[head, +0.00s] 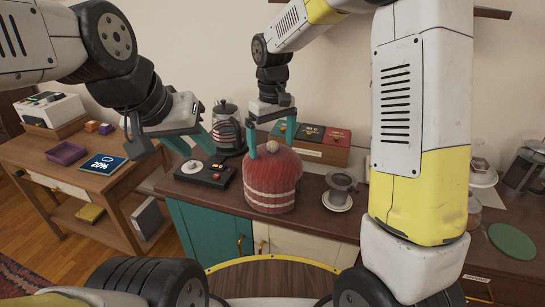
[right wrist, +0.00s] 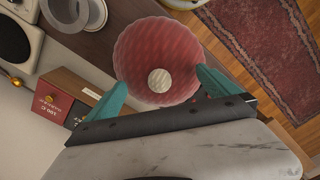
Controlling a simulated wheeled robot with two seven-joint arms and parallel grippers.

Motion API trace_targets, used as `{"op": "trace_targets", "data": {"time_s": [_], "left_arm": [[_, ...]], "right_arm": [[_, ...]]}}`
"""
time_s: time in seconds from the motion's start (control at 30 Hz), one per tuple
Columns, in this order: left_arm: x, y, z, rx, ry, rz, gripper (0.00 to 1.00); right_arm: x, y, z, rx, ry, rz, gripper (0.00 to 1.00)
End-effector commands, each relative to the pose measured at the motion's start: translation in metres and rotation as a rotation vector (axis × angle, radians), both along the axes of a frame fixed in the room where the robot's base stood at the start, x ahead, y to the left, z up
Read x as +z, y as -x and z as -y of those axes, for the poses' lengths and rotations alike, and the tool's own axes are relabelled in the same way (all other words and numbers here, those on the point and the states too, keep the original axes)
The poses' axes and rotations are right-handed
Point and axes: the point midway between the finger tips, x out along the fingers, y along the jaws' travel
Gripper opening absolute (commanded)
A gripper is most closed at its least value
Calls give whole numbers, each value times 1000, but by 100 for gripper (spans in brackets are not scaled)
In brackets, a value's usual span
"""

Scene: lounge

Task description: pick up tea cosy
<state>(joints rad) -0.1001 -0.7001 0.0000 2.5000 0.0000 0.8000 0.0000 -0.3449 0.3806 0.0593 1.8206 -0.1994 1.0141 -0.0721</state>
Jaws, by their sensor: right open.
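The tea cosy (head: 272,184) is a red knitted dome with pale stripes and a pale pompom, upright on the dark wooden counter (head: 318,222). In the right wrist view, the cosy (right wrist: 150,45) is seen from above, its pompom between the fingertips. My right gripper (head: 271,142) is open above the cosy, with one teal finger on each side of its top; whether they touch it is unclear. The right gripper (right wrist: 160,88) also shows in the wrist view. My left gripper (head: 201,150) appears open and empty, left of the cosy.
A black device (head: 205,174) and a striped-covered press pot (head: 228,135) stand left of the cosy. Tea boxes (head: 320,143) stand behind it; a grey dripper (head: 341,187) on a saucer stands right. A side table (head: 70,165) is at left.

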Motion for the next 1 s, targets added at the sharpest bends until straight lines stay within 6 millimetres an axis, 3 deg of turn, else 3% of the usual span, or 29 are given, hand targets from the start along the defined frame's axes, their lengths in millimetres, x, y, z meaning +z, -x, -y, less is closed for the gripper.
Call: {"op": "trace_targets", "data": {"time_s": [0.2, 0.7, 1.0], "left_arm": [[0, 0, 0, 0, 0, 0, 36], [0, 0, 0, 0, 0, 0, 36], [0, 0, 0, 0, 0, 0, 36]], "right_arm": [[-1, 0, 0, -1, -1, 1, 100], [-2, 1, 1, -1, 2, -3, 2], [-4, 2, 1, -1, 3, -9, 0]]}}
